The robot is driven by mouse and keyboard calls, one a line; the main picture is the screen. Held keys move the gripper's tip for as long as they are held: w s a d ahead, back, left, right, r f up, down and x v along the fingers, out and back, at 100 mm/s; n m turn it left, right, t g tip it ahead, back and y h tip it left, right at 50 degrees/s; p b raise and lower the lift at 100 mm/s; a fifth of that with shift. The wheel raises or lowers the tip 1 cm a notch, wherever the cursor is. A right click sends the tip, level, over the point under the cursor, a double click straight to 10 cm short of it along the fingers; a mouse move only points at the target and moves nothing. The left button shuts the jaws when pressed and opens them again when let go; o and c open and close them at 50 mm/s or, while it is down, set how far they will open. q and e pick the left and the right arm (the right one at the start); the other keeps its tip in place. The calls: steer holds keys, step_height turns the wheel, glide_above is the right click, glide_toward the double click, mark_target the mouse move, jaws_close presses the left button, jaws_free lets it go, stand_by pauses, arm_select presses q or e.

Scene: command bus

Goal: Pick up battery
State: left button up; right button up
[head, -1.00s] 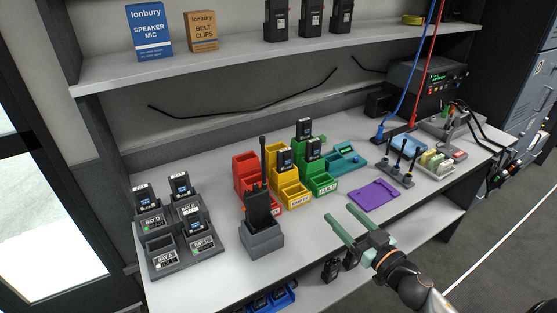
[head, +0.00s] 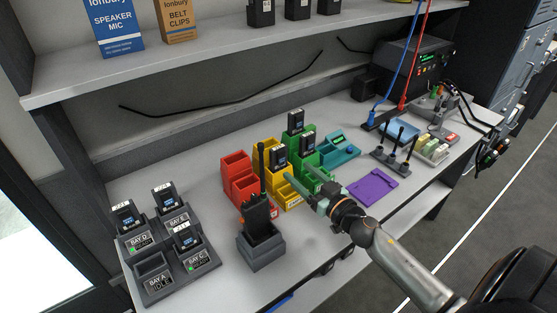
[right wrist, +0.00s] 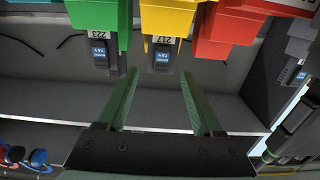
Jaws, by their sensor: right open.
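My right gripper (head: 298,173) is open and empty, its green fingers reaching over the front of the yellow and green bins. A dark battery with a blue label (head: 279,156) stands in the yellow bin (head: 292,200); it shows ahead of and between the fingertips in the right wrist view (right wrist: 162,56). Two similar batteries stand in the green bins, a rear one (head: 296,122) and a front one (head: 307,142). One of the green-bin batteries also shows left of the fingers in the right wrist view (right wrist: 101,55). My left gripper is out of view.
A charger (head: 160,289) at left holds batteries in bays C, D and E; bay A is empty. A radio (head: 257,213) stands in a grey holder before the red bin (head: 237,176). A purple mat (head: 372,186) lies to the right. A shelf overhangs the back.

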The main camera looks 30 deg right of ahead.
mark_target(282, 158)
steer(key=shift+w+a+r, duration=0.1)
steer(key=shift+w+a, duration=0.1)
steer(key=shift+w, duration=1.25)
steer(key=shift+w+a, duration=0.2)
steer(key=shift+w, duration=1.2)
jaws_close()
